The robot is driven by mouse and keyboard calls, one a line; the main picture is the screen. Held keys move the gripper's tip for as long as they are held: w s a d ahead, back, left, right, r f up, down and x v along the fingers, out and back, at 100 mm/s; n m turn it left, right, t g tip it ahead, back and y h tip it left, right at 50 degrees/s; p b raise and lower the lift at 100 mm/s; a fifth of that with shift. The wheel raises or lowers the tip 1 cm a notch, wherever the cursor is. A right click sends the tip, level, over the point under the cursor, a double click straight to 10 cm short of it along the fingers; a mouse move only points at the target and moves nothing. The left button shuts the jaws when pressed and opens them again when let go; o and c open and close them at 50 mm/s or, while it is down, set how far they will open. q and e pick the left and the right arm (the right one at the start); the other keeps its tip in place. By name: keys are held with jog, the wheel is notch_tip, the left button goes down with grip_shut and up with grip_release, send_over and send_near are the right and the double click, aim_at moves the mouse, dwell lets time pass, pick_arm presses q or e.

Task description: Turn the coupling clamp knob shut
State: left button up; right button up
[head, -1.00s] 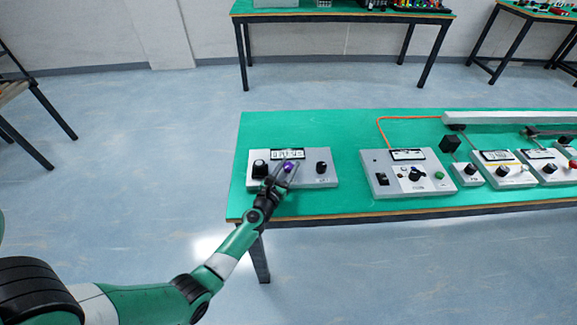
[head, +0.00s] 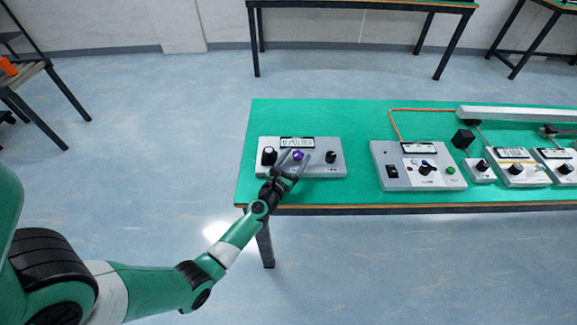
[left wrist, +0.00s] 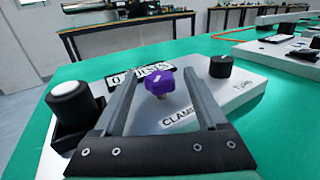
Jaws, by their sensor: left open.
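The purple clamp knob (head: 298,155) stands on a light grey control box (head: 328,170) near the left end of the green table. In the left wrist view the purple knob (left wrist: 159,82) sits above a label that reads "CLAMP". My left gripper (head: 298,160) is open, with one finger on each side of the knob. In the left wrist view a gap shows between the knob and each finger of the left gripper (left wrist: 158,90). Whether the fingertips reach past the knob is hard to tell. My right gripper is not in view.
A black knob with a white top (left wrist: 70,100) stands left of the fingers and a small black knob (left wrist: 221,66) stands right, on the same box. Another control box (head: 420,178) and several smaller ones sit farther right. Bare green tabletop (head: 358,140) lies between.

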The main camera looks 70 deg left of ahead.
pick_arm(q)
jog(key=p+v, duration=0.1)
jog(key=v, duration=0.9)
